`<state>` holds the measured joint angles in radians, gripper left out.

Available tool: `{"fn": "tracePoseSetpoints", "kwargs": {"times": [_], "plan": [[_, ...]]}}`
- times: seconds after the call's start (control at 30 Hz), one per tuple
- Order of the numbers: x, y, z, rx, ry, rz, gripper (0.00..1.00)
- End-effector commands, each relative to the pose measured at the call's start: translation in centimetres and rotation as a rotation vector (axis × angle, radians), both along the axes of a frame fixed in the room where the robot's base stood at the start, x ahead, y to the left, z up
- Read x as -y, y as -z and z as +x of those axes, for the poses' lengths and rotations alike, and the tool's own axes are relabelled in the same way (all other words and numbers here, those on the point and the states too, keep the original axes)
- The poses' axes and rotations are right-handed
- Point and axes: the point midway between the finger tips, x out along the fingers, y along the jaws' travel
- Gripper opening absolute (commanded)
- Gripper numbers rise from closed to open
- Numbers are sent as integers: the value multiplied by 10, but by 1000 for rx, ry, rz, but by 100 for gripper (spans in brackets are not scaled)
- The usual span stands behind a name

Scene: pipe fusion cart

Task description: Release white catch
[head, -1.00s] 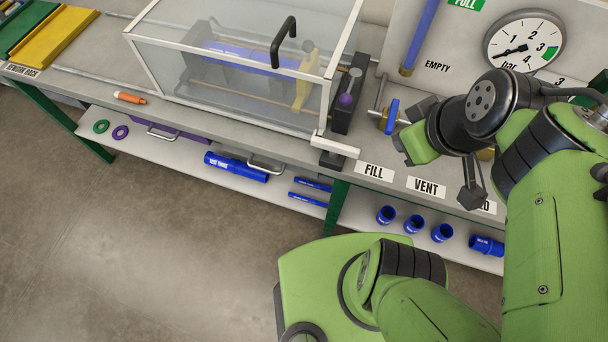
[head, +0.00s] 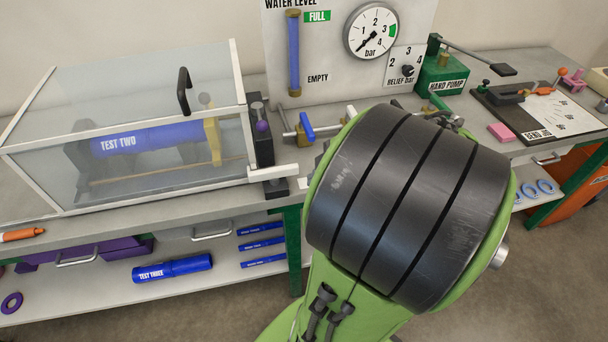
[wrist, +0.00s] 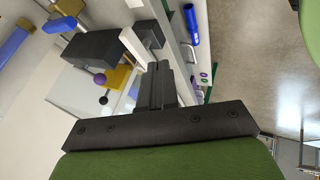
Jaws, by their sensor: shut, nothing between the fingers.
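The white catch (head: 273,171) is a short white bar at the lower right front corner of the clear test box (head: 240,120), beside a dark upright block (head: 260,130). The box lid with its black handle (head: 184,92) looks closed. In the wrist view the white catch (wrist: 137,48) lies just ahead of the fingertips, by the dark block (wrist: 93,47). My gripper (wrist: 158,70) is shut and empty, its tips close to the catch; I cannot tell whether they touch. In the head view my arm hides the gripper.
A blue-handled valve (head: 307,127) and the gauge panel (head: 330,60) stand right of the box. A purple knob (wrist: 100,79) and a yellow part (wrist: 118,77) show near the fingers. The hand pump (head: 445,75) is further right. Blue pipes (head: 172,268) lie on the lower shelf.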

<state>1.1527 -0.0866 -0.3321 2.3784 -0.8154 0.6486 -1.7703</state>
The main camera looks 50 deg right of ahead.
Motion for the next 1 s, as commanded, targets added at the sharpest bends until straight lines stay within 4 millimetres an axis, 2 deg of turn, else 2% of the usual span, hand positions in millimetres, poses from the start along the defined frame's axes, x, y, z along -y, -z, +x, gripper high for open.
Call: {"fn": "tracePoseSetpoints", "kwargs": {"times": [0.1, 0.4, 0.63, 1.0], "plan": [[-2, 24, 15, -2, -4, 5, 0], [-3, 73, 55, -3, -2, 2, 0], [17, 68, 81, -1, -1, -1, 0], [19, 69, 84, -1, 0, 0, 0]]}}
